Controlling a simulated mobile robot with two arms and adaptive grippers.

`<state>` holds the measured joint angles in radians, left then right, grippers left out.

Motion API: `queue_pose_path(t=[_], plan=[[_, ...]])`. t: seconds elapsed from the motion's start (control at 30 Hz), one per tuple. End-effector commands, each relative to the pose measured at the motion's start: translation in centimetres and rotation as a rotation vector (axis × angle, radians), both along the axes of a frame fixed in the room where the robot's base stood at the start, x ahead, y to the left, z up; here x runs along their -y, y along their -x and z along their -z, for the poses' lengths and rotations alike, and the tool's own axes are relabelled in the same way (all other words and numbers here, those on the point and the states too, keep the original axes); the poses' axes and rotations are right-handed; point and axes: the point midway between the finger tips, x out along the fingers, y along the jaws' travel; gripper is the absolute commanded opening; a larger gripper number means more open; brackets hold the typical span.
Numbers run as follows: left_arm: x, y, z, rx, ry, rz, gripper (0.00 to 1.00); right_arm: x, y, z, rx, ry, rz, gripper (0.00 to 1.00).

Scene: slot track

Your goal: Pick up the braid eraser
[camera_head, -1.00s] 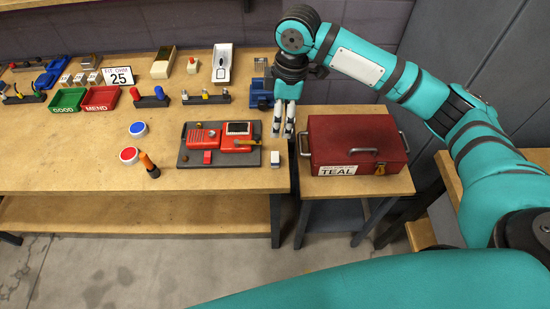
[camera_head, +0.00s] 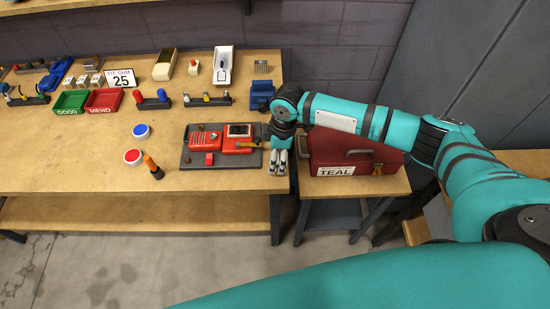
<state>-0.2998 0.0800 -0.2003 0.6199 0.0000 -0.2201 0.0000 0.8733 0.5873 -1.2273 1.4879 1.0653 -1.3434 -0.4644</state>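My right gripper (camera_head: 278,169) points down at the right end of the workbench (camera_head: 90,180), just right of the dark mat (camera_head: 192,164). Its light fingers are close together, and I cannot tell whether they are open or shut on something. The small white block that stood here beside the mat, possibly the braid eraser, is hidden behind or between the fingers. My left gripper is not in view.
An opened red device (camera_head: 205,141) lies on the mat, with a yellow-handled tool beside it. A red toolbox (camera_head: 340,150) stands on a side table, partly behind my arm. Red (camera_head: 132,157) and blue (camera_head: 141,131) buttons and an orange-handled tool (camera_head: 150,162) stand left of the mat.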

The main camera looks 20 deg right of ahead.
Motion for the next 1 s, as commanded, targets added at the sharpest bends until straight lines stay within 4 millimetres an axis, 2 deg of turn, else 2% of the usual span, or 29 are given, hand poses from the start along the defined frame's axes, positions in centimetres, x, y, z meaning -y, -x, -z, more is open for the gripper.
queue_pose_path(t=[0.13, 0.37, 0.8, 1.0], plan=[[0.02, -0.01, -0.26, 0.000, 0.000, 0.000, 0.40, -0.30, -0.01, 1.34, 0.000, -0.002, -0.002, 0.65], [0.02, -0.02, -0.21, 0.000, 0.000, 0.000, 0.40, -0.30, -0.04, 1.52, 0.001, -0.002, -0.002, 0.65], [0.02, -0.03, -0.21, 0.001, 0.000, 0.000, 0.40, -0.30, -0.06, 1.47, 0.001, -0.002, -0.002, 0.11], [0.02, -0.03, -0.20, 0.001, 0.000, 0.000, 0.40, -0.31, -0.06, 1.44, 0.001, -0.002, -0.002, 0.11]])
